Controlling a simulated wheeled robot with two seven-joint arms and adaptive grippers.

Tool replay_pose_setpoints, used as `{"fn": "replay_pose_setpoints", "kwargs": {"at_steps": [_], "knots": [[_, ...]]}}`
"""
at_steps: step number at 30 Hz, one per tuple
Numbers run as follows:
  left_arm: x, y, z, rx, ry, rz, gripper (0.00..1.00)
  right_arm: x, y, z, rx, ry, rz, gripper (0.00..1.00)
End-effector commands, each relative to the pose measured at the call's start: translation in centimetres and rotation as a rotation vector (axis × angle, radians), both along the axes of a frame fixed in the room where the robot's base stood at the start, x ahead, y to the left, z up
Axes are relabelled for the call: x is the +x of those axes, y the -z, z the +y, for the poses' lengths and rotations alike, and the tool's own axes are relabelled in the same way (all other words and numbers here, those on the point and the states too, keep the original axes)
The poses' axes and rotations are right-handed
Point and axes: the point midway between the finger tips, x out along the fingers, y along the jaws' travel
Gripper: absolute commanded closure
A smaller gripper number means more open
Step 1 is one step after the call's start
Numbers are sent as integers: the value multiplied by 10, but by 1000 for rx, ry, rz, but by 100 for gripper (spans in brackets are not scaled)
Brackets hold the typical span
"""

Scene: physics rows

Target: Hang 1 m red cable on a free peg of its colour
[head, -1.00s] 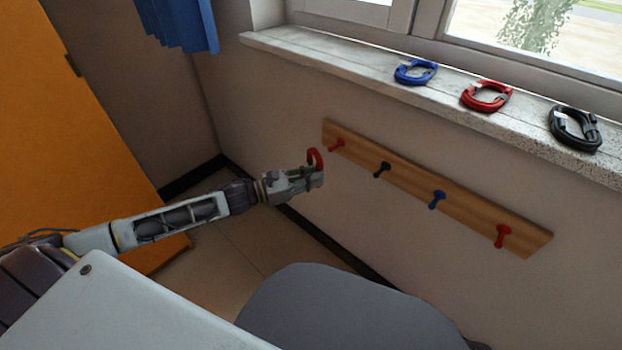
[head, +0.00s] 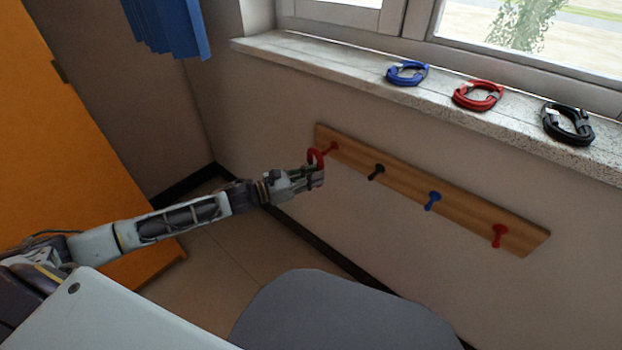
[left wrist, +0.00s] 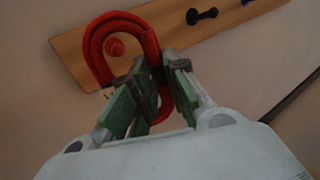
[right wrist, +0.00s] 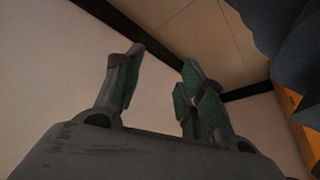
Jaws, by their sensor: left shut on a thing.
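My left gripper (head: 316,178) is shut on a coiled red cable (head: 312,157) at the far-left end of a wooden peg board (head: 400,183). In the left wrist view the coil (left wrist: 92,52) stands up from the fingers (left wrist: 158,75), and the left red peg's head (left wrist: 115,47) shows inside its loop. In the head view the coil is right at the tip of that red peg (head: 331,148); I cannot tell how far the peg reaches through. Another red peg (head: 499,235), at the board's right end, is bare. My right gripper (right wrist: 163,62) is open and empty.
A black peg (head: 376,172) and a blue peg (head: 433,200) between the red ones are bare. Blue (head: 408,73), red (head: 478,95) and black (head: 568,124) coils lie on the windowsill (head: 330,62) above. An orange cabinet (head: 70,150) stands at left.

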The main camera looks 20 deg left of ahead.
Motion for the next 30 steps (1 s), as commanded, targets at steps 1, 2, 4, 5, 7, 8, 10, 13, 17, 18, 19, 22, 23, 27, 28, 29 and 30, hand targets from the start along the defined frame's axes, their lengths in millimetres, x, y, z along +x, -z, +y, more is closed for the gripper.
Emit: {"fn": "replay_pose_setpoints", "kwargs": {"at_steps": [1, 2, 4, 5, 7, 8, 10, 13, 17, 18, 19, 22, 23, 27, 28, 29, 30], "knots": [[3, -1, -1, 0, 0, -3, 100, -1, 3, 0, 1, 0, 0, 60], [4, -1, -1, 0, 0, -3, 100, -1, 5, 0, 3, 2, 0, 60], [6, 0, -2, -1, 0, -2, 100, -2, 8, 0, 4, 3, 2, 60], [7, 0, -2, -1, 0, -2, 100, -3, 10, 0, 3, 3, 4, 60], [9, 0, -3, 0, -1, -3, 100, -5, 12, 1, 4, 4, 7, 60], [10, 0, -3, 0, -1, -3, 100, -6, 13, 1, 6, 4, 8, 60], [13, 0, -4, 0, -1, -3, 100, -7, 14, 1, 7, 4, 8, 60], [16, 1, -5, 0, 0, -3, 100, -7, 15, 1, 9, 5, 5, 60], [20, 1, -7, 0, 0, -3, 100, -5, 15, 2, 13, 6, -5, 60], [21, 2, -7, 1, 0, -2, 100, -4, 14, 2, 15, 8, -8, 60], [23, 1, -8, 1, 0, -2, 100, -4, 14, 2, 16, 8, -10, 60], [26, 1, -9, -1, 0, -2, 100, -3, 15, 2, 18, 8, -12, 60], [27, 2, -10, -1, 0, -2, 100, -3, 15, 2, 18, 8, -12, 60], [32, 1, -11, -1, 0, -3, 100, -2, 16, 2, 20, 9, -14, 60], [33, 2, -12, -1, 0, -2, 100, -1, 16, 2, 20, 9, -15, 60], [34, 2, -12, 0, 0, -3, 100, -1, 16, 3, 20, 9, -16, 60], [35, 2, -13, 0, 0, -3, 100, -1, 16, 3, 20, 9, -17, 60]]}}
